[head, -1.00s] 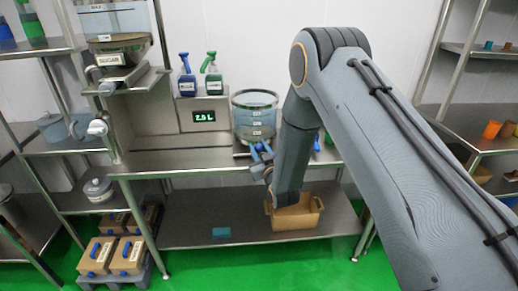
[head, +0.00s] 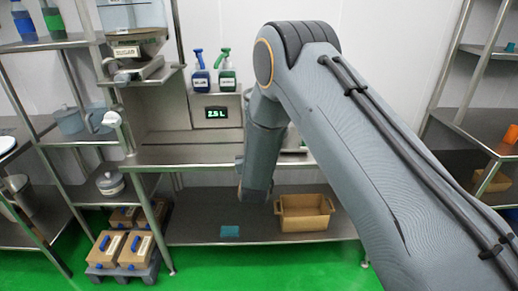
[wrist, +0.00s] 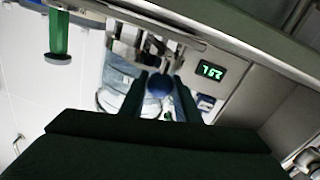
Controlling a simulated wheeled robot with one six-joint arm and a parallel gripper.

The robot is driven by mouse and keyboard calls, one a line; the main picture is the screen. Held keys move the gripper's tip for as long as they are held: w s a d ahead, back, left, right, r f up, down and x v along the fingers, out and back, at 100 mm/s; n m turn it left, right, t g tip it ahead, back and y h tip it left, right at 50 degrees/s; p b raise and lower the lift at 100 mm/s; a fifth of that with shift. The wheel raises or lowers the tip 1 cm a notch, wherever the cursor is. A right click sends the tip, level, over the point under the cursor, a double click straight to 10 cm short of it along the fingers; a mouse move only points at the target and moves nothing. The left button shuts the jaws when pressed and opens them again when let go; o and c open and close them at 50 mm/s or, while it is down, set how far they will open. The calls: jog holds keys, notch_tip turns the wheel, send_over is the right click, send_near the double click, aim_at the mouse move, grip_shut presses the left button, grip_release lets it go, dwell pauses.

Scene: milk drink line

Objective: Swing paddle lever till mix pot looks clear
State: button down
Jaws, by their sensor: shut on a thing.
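My gripper (wrist: 162,95) shows in the wrist view, its two dark fingers closed around a round blue knob (wrist: 158,84), which looks like the paddle lever's handle. A see-through pot (wrist: 118,80), which looks like the mix pot, shows just beyond the left finger. It looks pale bluish; the wrist view is too small and tilted to tell how clear its contents are. In the head view my arm hides the pot, the lever and the gripper.
A green display (head: 217,113) reads 2.5 L, with blue (head: 200,74) and green (head: 227,73) spray bottles above it. A sugar hopper (head: 133,48) stands at left. A tan bin (head: 304,213) sits on the lower shelf. Boxes (head: 108,247) with blue handles are at floor level.

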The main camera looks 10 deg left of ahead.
jog(key=shift+w+a+b, duration=0.25)
jog(key=shift+a+b, duration=0.15)
jog(key=shift+a, duration=0.3)
jog(key=shift+w+a+b, duration=0.25)
jog(key=shift+a+b, duration=0.15)
jog(key=shift+a, duration=0.35)
jog(key=shift+w+a+b, duration=0.25)
jog(key=shift+a+b, duration=0.15)
jog(key=shift+a, duration=0.3)
jog(key=c, duration=1.4)
grip_release()
jog(key=shift+o, duration=0.2)
jog(key=s+b, duration=0.1)
jog(key=s, duration=0.6)
jog(key=shift+s+d+b, duration=0.35)
jog(key=shift+s+d, duration=0.05)
